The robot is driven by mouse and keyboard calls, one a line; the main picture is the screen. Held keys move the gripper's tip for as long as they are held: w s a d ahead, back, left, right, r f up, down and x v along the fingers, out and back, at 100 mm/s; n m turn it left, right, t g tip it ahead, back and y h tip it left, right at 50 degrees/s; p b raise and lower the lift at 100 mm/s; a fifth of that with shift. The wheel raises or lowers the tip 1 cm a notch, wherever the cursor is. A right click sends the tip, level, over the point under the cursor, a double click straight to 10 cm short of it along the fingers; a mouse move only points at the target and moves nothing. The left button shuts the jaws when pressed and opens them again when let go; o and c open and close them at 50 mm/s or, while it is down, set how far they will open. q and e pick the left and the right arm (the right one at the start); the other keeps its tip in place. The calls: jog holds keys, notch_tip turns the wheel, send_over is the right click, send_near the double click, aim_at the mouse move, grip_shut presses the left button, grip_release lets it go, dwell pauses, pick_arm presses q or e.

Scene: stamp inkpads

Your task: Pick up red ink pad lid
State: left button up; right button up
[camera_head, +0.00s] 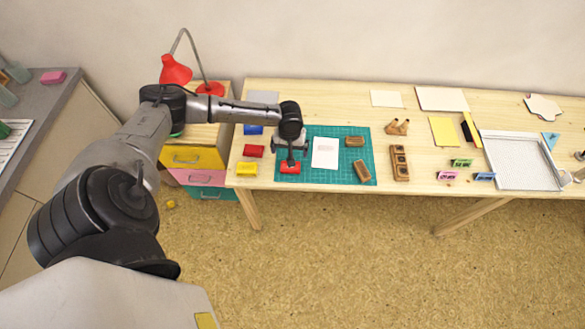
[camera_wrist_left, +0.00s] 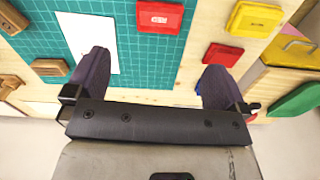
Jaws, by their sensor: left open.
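A red ink pad piece with pale marking on top, likely the lid, lies on the green cutting mat near its left edge (camera_head: 290,168); it also shows at the top of the left wrist view (camera_wrist_left: 160,17). A second red ink pad piece (camera_head: 254,151) lies on the bare wood left of the mat, and in the left wrist view (camera_wrist_left: 223,55). My left gripper (camera_head: 290,154) is open and empty, over the mat close to the marked red piece. In the left wrist view its fingers (camera_wrist_left: 152,68) stand wide apart, with the marked piece beyond them. My right gripper is not in view.
A yellow ink pad (camera_head: 246,168) and a blue one (camera_head: 253,130) lie left of the mat (camera_head: 330,177). White paper (camera_head: 325,153) lies on the mat, right of the gripper. Wooden stamps (camera_head: 362,171) are further right. A red lamp (camera_head: 176,70) stands behind my arm.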

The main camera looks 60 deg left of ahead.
pick_arm(q)
jog(key=n+b, duration=0.1)
send_over(290, 171)
notch_tip(290, 171, down, 9)
jog(key=shift+w+r, duration=0.15)
notch_tip(290, 171, down, 5)
jog(key=shift+r+b, duration=0.2)
jog(key=shift+b, duration=0.45)
jog(key=shift+f, duration=0.35)
jog(key=shift+c, duration=0.3)
jog(key=c, duration=0.6)
jog(key=shift+c, duration=0.5)
